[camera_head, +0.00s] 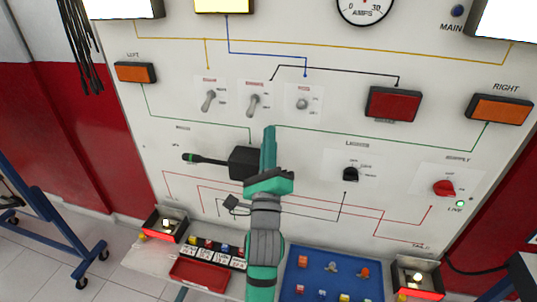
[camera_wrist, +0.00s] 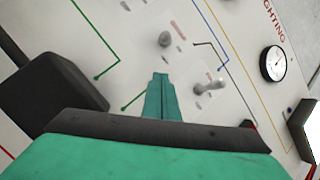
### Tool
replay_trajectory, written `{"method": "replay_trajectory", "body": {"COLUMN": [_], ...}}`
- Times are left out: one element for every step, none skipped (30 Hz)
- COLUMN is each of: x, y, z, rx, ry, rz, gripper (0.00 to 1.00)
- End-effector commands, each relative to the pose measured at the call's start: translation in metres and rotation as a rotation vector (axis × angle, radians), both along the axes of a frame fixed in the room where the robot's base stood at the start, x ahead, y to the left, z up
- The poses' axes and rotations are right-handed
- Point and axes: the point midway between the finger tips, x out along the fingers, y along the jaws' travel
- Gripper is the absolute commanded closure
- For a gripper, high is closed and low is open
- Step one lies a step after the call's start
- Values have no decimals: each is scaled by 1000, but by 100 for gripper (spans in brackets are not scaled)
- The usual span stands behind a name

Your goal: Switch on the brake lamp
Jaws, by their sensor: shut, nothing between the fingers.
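The large dark red rectangular lamp (camera_head: 393,104) on the white panel looks unlit. Several toggle switches sit in a row to its left: a left toggle (camera_head: 208,100), a middle toggle (camera_head: 253,105) and a right toggle (camera_head: 302,103). Their labels are too blurred to read. A black line runs from beside the middle toggle to the red lamp. My teal gripper (camera_head: 269,132) is shut and empty, just below the middle and right toggles. In the wrist view, its fingertips (camera_wrist: 160,76) lie near the middle toggle (camera_wrist: 165,40) and the right toggle (camera_wrist: 208,87), apparently apart from both.
A black stalk lever with a box (camera_head: 210,160) sticks out beside my gripper. Orange lamps (camera_head: 135,72) (camera_head: 499,109) flank the panel. A black knob (camera_head: 351,174) and red supply knob (camera_head: 444,188) are at lower right. A blue tray (camera_head: 335,280) lies below.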

Motion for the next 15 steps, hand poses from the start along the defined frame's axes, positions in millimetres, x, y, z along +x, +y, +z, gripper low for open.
{"method": "replay_trajectory", "body": {"x": [4,3,2,2,2,2,2,2,2,2,2,2,2,2,2], "y": [3,8,13,16,18,21,23,24,26,27,28,29,29,30,30], "z": [6,9,13,16,18,20,22,23,25,26,27,28,28,28,28], "rx": [1,-2,-1,-1,0,-1,-1,0,0,0,0,0,0,0,0], "ry": [-3,-2,-3,-3,-2,-1,-1,-1,-1,-1,-1,-1,-1,-1,0], "rz": [2,3,3,3,3,1,0,1,1,1,1,1,1,1,0], "gripper": [100,100,100,100,100,100,100,100,100,100,100,100,100,100,100]}}
